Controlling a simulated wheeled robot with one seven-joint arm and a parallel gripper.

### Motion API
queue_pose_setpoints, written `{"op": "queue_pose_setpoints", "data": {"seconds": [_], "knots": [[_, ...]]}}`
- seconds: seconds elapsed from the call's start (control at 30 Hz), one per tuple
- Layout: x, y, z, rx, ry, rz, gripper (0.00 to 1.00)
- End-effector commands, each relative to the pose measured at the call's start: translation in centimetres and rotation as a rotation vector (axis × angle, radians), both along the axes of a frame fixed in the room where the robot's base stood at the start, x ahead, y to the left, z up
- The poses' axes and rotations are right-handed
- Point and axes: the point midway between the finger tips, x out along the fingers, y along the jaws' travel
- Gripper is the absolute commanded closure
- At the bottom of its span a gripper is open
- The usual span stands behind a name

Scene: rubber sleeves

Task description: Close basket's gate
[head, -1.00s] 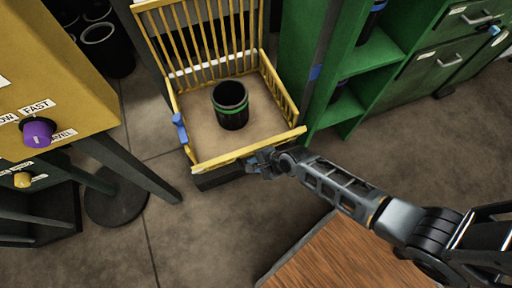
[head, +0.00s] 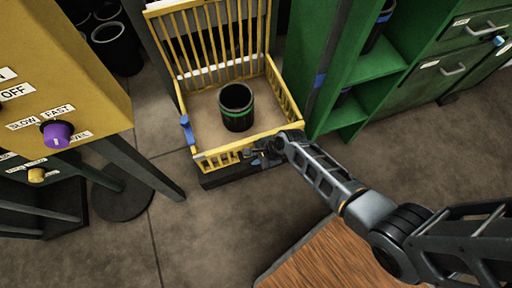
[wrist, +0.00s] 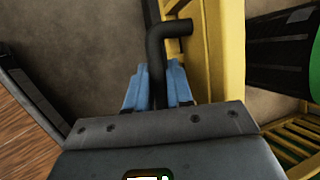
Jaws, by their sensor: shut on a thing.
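The yellow barred basket (head: 181,98) stands on the floor with its gate (head: 222,158) along its near side. My gripper (head: 262,157) is at the gate's outer face. In the wrist view, its blue-tipped fingers (wrist: 158,88) are shut on a black bent handle (wrist: 168,38) beside the gate's yellow rail (wrist: 230,50). A blue latch-like part (head: 187,130) sits at the basket's left front corner.
A black bin with a green band (head: 236,108) stands inside the basket. A green shelf unit (head: 345,110) is close on the right. A yellow machine with a purple knob (head: 57,134) is on the left. A wooden top (head: 330,262) lies in front. Floor between is clear.

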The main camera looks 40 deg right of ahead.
Motion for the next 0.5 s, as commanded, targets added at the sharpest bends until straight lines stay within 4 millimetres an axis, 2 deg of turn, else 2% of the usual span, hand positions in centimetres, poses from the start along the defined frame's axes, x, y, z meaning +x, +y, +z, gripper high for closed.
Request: {"op": "queue_pose_setpoints", "data": {"seconds": [0.07, 0.1, 0.3, 0.5], "knots": [[0.3, -0.28, 0.09, -0.005, -0.009, -0.006, 1.0], [0.31, -0.29, 0.11, -0.005, -0.01, -0.006, 0.77], [0.25, -0.19, 0.09, -0.003, -0.007, -0.005, 0.58], [0.23, -0.13, 0.11, -0.002, -0.007, -0.003, 0.58]]}}
